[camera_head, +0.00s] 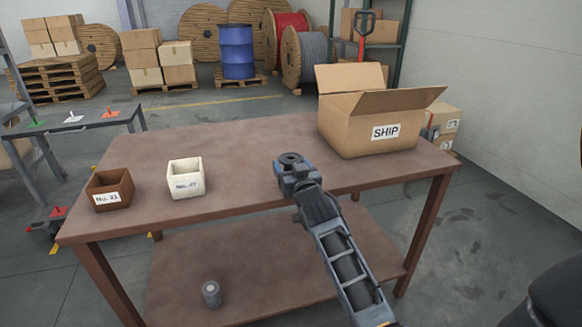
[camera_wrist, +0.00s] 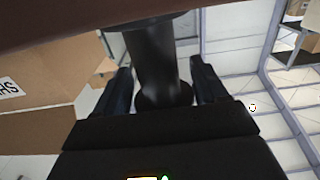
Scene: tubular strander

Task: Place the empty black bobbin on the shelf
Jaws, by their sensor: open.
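The black bobbin (camera_head: 291,157) stands upright on the brown table (camera_head: 240,143), near its front edge and left of the cardboard box. My gripper (camera_head: 296,174) reaches it from the front. In the wrist view the bobbin's dark barrel (camera_wrist: 152,60) is between the two open fingers of my gripper (camera_wrist: 160,78), with flanges at both ends. Narrow gaps seem to show beside the barrel; contact is not clear. The table has a lower shelf (camera_head: 265,265), largely bare, with a small grey spool (camera_head: 211,293) at its front left. My arm hides part of this shelf.
A brown bin (camera_head: 110,190) and a white bin (camera_head: 186,178) stand on the table's left side. An open cardboard box marked SHIP (camera_head: 375,115) stands at the back right; it also shows in the wrist view (camera_wrist: 40,75). The tabletop's middle is clear.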

